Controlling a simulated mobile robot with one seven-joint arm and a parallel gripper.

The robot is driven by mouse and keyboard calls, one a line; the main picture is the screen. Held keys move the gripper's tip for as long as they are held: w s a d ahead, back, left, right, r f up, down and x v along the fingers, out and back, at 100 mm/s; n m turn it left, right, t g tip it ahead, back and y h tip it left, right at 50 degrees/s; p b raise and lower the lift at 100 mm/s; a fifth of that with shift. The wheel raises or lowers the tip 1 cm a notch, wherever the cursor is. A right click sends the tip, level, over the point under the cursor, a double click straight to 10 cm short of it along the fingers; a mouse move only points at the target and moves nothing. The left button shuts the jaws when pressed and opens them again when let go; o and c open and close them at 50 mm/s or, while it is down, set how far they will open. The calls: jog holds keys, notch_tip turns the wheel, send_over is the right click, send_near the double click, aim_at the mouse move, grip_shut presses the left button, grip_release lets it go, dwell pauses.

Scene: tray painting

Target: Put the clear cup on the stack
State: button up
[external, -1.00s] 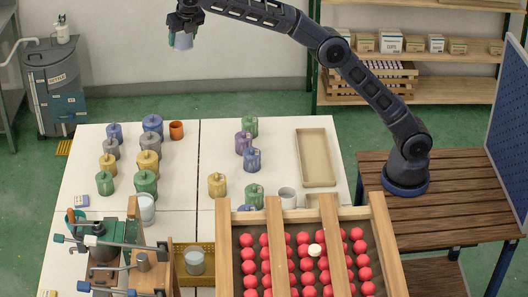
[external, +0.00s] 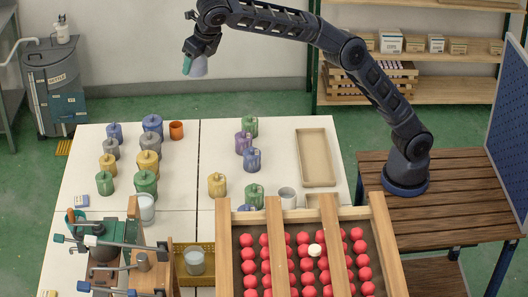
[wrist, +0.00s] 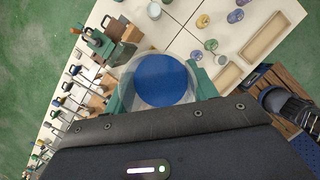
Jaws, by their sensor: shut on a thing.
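My gripper (external: 194,62) is shut on a clear cup (external: 200,67), held in the air beyond the table's far edge. In the wrist view the cup (wrist: 159,82) sits between the two teal fingers, and a blue disc shows within its clear rim. A translucent pale cup or stack of cups (external: 146,209) stands at the table's left front; I cannot tell how many cups it has. Another pale cup (external: 195,262) stands in a yellow crate (external: 181,249). Which one is the stack is not clear.
Blue, grey, gold and green lidded pots (external: 148,163) stand at the table's left, with an orange cup (external: 176,130). A green press (external: 100,246) and a rack of red balls (external: 391,250) stand in front. An empty beige tray (external: 316,160) lies right. The middle back is clear.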

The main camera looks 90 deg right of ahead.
jog(key=s+a+n+t+y, duration=0.1)
jog(key=s+a+n, duration=0.2)
jog(key=s+a, duration=0.75)
jog(key=s+a+n+y, duration=0.1)
jog(key=s+a+n, duration=0.45)
jog(key=a, duration=0.85)
jog(key=s+a+n+y, duration=0.1)
jog(key=s+a, duration=0.4)
jog(key=s, duration=0.3)
jog(key=s+a+n, duration=0.2)
jog(key=s+a, duration=0.3)
jog(key=s, duration=0.3)
jog(key=s+a+n+y, duration=0.1)
jog(key=s+a, duration=0.3)
jog(key=s, duration=0.4)
jog(key=f, duration=2.5)
jog(key=shift+a+f, duration=0.15)
jog(key=shift+a, duration=0.1)
jog(key=shift+f, duration=0.1)
jog(key=o, duration=1.1)
jog(key=shift+c, duration=0.2)
